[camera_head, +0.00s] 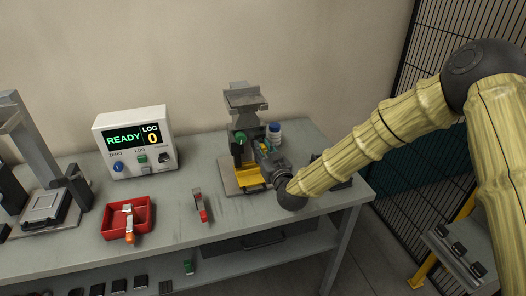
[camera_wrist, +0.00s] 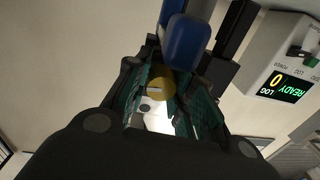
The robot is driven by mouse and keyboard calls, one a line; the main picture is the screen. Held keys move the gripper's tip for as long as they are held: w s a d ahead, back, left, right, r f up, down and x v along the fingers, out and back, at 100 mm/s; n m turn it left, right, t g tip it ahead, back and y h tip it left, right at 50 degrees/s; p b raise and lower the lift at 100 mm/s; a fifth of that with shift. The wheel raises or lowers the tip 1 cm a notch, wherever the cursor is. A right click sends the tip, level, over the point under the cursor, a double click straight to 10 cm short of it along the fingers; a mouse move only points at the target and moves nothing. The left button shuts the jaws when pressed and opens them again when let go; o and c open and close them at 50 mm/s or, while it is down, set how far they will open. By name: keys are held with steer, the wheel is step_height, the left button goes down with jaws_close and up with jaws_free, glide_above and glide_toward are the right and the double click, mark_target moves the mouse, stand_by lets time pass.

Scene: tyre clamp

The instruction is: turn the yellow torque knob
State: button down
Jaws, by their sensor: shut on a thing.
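The clamp fixture (camera_head: 243,98) stands on the bench, grey with green parts. The yellow torque knob (camera_wrist: 160,82) shows in the wrist view as a gold disc with a pale slot mark, between my finger pads. My gripper (camera_head: 264,150) reaches the fixture from the right in the head view. In the wrist view, its teal-padded fingers (camera_wrist: 165,92) are shut on the knob, one on each side. In the head view my gripper hides most of the knob.
A yellow part (camera_head: 252,178) sits at the fixture's base. A display box (camera_head: 137,141) reads READY and LOG 0. A red tray (camera_head: 128,219) and a red-handled tool (camera_head: 200,206) lie left.

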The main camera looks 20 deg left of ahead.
steer(key=m+b, duration=0.3)
steer(key=shift+d+f, duration=0.1)
steer(key=shift+f, duration=0.05)
steer(key=shift+m, duration=0.5)
steer(key=c, duration=1.2)
jaws_free()
steer(key=shift+r, duration=0.2)
steer(key=v, duration=1.2)
steer(key=shift+f, duration=0.2)
